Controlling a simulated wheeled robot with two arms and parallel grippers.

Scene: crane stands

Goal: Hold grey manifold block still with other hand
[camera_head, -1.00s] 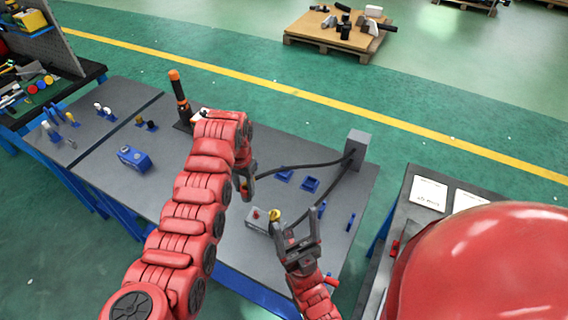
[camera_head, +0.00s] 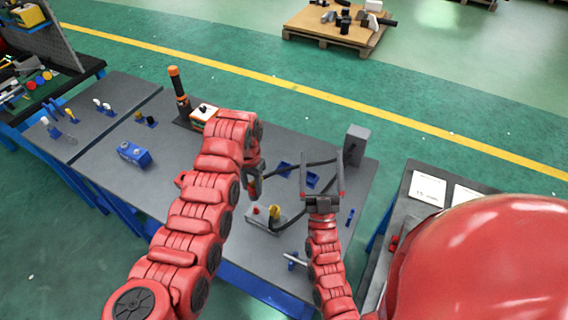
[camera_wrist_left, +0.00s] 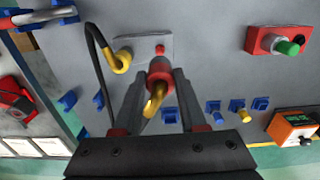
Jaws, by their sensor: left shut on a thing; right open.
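The grey manifold block (camera_head: 262,222) lies near the front of the table, with a red-ringed port and a gold elbow fitting (camera_head: 274,211). In the left wrist view the block (camera_wrist_left: 135,46) is ahead of my fingers, and a black hose runs from its gold elbow. My left gripper (camera_head: 254,192) is above and behind the block, shut on a red-collared hose end with a gold elbow (camera_wrist_left: 157,95). It appears lined up with the red port; whether they touch is unclear. My right gripper (camera_head: 322,165) is open and empty, right of the block and apart from it.
A grey post (camera_head: 356,145) at the table's right carries two black hoses that pass near my right gripper. A silver rod (camera_head: 295,260) lies in front. An orange-and-white device (camera_head: 203,117) stands at the back.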

